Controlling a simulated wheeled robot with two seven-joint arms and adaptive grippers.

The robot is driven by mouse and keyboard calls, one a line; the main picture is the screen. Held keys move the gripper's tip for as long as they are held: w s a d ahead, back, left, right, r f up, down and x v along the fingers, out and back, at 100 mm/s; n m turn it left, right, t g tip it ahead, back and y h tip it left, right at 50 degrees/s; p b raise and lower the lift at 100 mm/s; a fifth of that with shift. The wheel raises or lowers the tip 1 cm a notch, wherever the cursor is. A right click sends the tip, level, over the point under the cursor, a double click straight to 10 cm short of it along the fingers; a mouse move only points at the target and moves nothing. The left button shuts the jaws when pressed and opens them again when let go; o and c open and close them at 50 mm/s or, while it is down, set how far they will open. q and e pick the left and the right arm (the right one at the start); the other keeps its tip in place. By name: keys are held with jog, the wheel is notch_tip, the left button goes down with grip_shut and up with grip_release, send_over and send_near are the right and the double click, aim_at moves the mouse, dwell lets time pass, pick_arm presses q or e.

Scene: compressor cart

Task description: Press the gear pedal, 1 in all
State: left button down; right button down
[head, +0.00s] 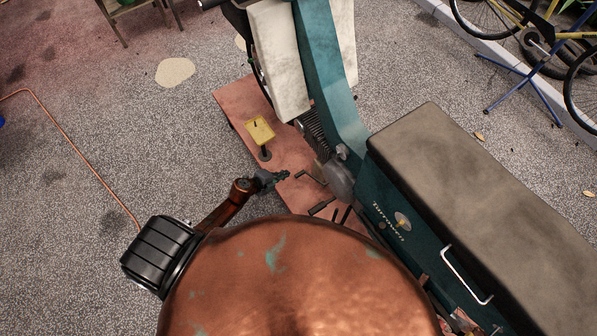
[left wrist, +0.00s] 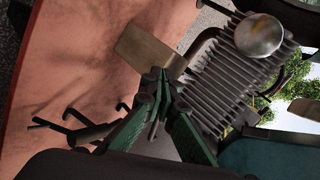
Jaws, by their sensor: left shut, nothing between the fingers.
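The teal scooter (head: 333,75) stands on a reddish mat (head: 245,100). Thin dark levers stick out low on its near side: one bent lever (head: 311,178) beside the engine and a black pedal (head: 321,207) nearer to me. I cannot tell for sure which is the gear pedal. My left gripper (head: 286,175) is shut and empty, just left of the bent lever, apparently apart from it. In the left wrist view its green fingertips (left wrist: 158,76) meet in front of a brownish plate (left wrist: 148,53) and the finned engine (left wrist: 232,85). Dark levers (left wrist: 88,130) show at lower left. My right gripper is not in view.
A yellow square plate on a short post (head: 259,130) stands on the mat, beyond my gripper. The scooter's long seat (head: 475,185) fills the right side. A bicycle (head: 535,40) is at upper right. The speckled floor at left is mostly clear, with an orange cable (head: 75,148).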

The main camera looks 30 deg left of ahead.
pick_arm(q)
jog(key=w+d+r+m+g+p, duration=0.2)
jog(key=w+d+r+m, duration=0.1)
jog(key=r+m, duration=0.7)
jog(key=shift+w+r+p, duration=0.3)
jog(key=shift+w+r, duration=0.6)
jog(key=shift+d+h, duration=0.15)
jog(key=shift+h, duration=0.15)
jog(key=shift+s+d+f+b, duration=0.15)
jog(key=shift+d+f+b, duration=0.05)
jog(key=shift+f+b, duration=1.15)
jog(key=shift+s+d+f+b, duration=0.1)
jog(key=shift+d+f+b, duration=0.15)
jog(key=shift+f+b, duration=1.1)
jog(key=shift+s+d+f+b, duration=0.2)
jog(key=shift+f+b, duration=0.85)
jog(key=shift+f, duration=0.6)
jog(key=shift+f, duration=0.1)
